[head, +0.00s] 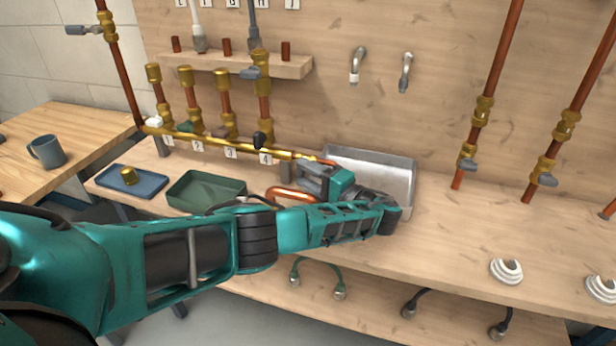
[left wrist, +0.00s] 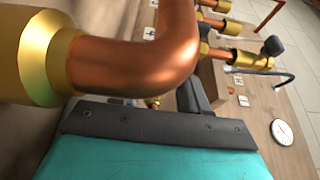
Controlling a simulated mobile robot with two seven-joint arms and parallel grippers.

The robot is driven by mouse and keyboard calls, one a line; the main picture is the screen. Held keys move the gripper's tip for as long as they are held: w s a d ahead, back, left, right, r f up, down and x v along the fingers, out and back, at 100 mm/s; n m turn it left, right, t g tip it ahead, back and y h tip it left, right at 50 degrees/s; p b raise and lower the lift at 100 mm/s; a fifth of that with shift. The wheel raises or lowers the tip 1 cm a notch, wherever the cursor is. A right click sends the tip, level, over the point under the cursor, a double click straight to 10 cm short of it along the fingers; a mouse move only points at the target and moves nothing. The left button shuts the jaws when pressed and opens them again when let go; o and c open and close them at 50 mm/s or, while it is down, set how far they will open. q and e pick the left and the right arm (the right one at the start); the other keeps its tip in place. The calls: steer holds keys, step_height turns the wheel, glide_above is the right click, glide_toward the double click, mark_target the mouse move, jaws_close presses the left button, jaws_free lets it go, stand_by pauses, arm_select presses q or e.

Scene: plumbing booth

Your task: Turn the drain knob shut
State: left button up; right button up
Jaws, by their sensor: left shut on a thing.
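A brass manifold pipe (head: 240,147) runs along the back of the bench. Its right end, where the drain fitting (head: 317,159) is, reaches my left gripper (head: 314,170). That gripper is shut at this end, on what appears to be the drain knob; the knob itself is hidden between the fingers. In the left wrist view a large copper elbow (left wrist: 150,60) with a brass collar (left wrist: 40,55) crosses close in front and covers most of the fingers (left wrist: 193,95). My right gripper is not in view.
A grey metal tray (head: 385,160) stands just behind and right of my left gripper. A copper bend (head: 291,194) lies below it. A green tray (head: 190,202) and a blue tray (head: 145,190) are to the left. The bench to the right is mostly clear.

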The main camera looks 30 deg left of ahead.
arm_select(q)
steer(key=o, duration=1.1)
steer(key=shift+s, duration=0.1)
steer(key=shift+c, duration=0.2)
steer(key=shift+f, duration=0.15)
